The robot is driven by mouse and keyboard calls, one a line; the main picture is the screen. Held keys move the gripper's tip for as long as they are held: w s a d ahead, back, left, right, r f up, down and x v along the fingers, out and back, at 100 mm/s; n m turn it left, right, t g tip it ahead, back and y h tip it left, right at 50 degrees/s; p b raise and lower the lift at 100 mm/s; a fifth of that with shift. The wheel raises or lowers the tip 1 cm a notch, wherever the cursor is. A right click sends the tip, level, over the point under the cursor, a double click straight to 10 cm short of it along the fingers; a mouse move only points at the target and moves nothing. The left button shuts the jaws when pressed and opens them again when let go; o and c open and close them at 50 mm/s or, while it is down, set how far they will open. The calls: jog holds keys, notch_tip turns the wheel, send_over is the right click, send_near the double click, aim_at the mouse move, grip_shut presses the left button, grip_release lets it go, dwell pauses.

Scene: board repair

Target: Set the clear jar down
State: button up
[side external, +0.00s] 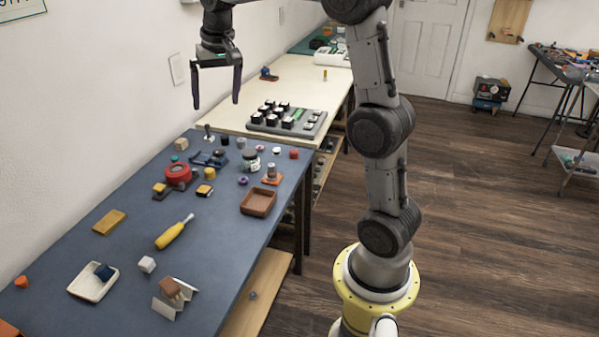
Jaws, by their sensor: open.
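A small jar (250,162), which looks like the clear jar, stands upright on the blue-grey table (215,245) among several small parts near its far right side. It has a pale body with a dark band; its contents are too small to tell. My gripper (216,104) hangs high in the upper left of the side external view, fingers pointing down. Its two fingers are wide apart with nothing between them. In the picture it is above and to the left of the jar, clear of it.
Near the jar are a red round part (177,173), a brown tray (258,202) and small coloured parts. A yellow-handled tool (174,232), a white dish (93,282) and a bent metal bracket (174,298) lie nearer. The table's front middle is mostly clear.

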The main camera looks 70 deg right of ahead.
jog(key=s+a+f+n+t, duration=0.1)
jog(key=s+a+n, duration=0.2)
jog(key=s+a, duration=0.2)
jog(key=s+a+f+n+t, duration=0.1)
jog(key=s+a, duration=0.4)
jog(key=s, duration=0.7)
jog(key=s+a+f+n+t+y, duration=0.1)
jog(key=s+a+f+n, duration=0.1)
jog(key=s+a+n, duration=0.2)
jog(key=s+a, duration=0.2)
jog(key=s, duration=0.2)
jog(key=shift+s+f+n, duration=0.15)
jog(key=shift+f+n, duration=0.15)
jog(key=shift+f, duration=0.05)
